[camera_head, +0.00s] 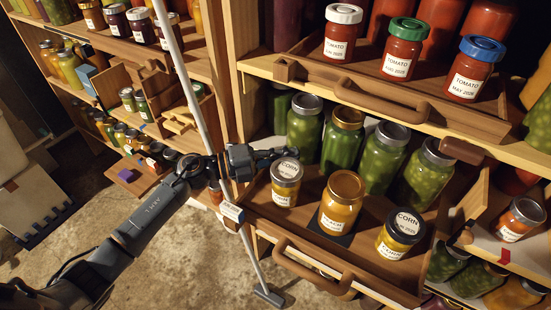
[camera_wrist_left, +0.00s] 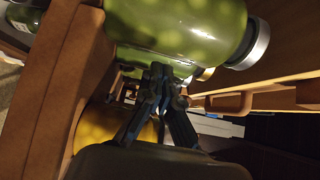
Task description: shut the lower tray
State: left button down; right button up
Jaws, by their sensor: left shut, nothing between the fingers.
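The lower tray (camera_head: 262,214) is a wooden drawer pulled out from the shelf, with a curved wooden handle (camera_head: 312,268) on its front. My left gripper (camera_head: 292,154) is shut and empty at the tray's left rear, just behind the silver-lidded jar. The wrist view shows its closed fingers (camera_wrist_left: 160,72) close to a green jar (camera_wrist_left: 185,28); whether they touch is unclear. My right gripper is not in view.
Several green jars (camera_head: 344,138) stand behind the tray. Above, an upper tray with a handle (camera_head: 380,103) holds three tomato jars (camera_head: 402,50). A pale pole (camera_head: 185,80) stands left of the tray. Bare floor (camera_head: 200,250) lies in front.

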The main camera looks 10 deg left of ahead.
pick_arm(q)
jog(key=shift+w+d, duration=0.1)
jog(key=shift+w, duration=0.2)
